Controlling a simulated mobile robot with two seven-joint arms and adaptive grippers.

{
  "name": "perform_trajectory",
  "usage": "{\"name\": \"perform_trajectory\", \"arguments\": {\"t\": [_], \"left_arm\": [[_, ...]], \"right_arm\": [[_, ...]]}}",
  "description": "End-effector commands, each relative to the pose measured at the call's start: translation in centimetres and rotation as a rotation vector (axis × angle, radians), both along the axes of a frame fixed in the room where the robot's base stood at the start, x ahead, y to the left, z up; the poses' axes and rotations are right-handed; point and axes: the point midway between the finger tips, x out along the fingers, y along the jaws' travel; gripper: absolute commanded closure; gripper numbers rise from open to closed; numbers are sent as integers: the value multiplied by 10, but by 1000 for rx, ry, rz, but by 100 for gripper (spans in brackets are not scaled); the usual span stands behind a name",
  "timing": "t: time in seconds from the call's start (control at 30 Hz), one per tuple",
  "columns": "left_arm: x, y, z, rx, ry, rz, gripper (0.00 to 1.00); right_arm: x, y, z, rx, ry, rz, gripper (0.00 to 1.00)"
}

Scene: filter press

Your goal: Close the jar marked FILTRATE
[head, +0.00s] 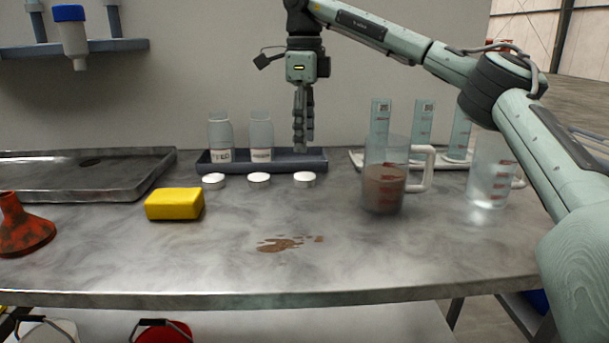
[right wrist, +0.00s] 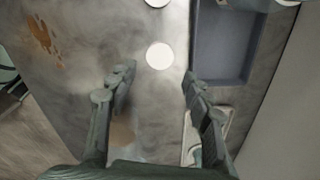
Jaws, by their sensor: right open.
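Two clear jars stand open in a dark tray (head: 313,162) at the back: the left jar (head: 220,132) has a label that seems to read FEED, and the right jar (head: 261,132) has one too small to read surely. Three white lids lie in front: left (head: 213,181), middle (head: 259,178) and right (head: 304,179). My right gripper (head: 303,148) points down above the tray's right end, empty. In the right wrist view its open fingers (right wrist: 155,82) are spread, with a white lid (right wrist: 160,56) beyond them. My left gripper is not in view.
A yellow sponge (head: 174,204), a brown spill (head: 288,244) and a red funnel (head: 25,228) are on the bench. A jug of brown liquid (head: 383,188), a clear jug (head: 490,178) and measuring cylinders (head: 422,125) stand at right. A metal tray (head: 70,183) is at left.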

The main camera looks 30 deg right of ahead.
Motion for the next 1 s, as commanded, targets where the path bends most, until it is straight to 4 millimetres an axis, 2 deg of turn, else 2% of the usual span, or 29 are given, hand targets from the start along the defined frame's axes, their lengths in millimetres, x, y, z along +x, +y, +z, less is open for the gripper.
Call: {"name": "perform_trajectory", "arguments": {"t": [0.17, 0.43, 0.73, 1.0], "left_arm": [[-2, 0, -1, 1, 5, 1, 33], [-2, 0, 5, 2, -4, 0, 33], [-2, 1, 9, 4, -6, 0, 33], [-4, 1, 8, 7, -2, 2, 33]], "right_arm": [[0, 0, -1, 0, 0, 0, 50], [0, 0, -26, 0, 0, 0, 50], [0, 0, -28, 0, 0, 0, 50], [2, 1, -66, -1, 2, 0, 50]]}}
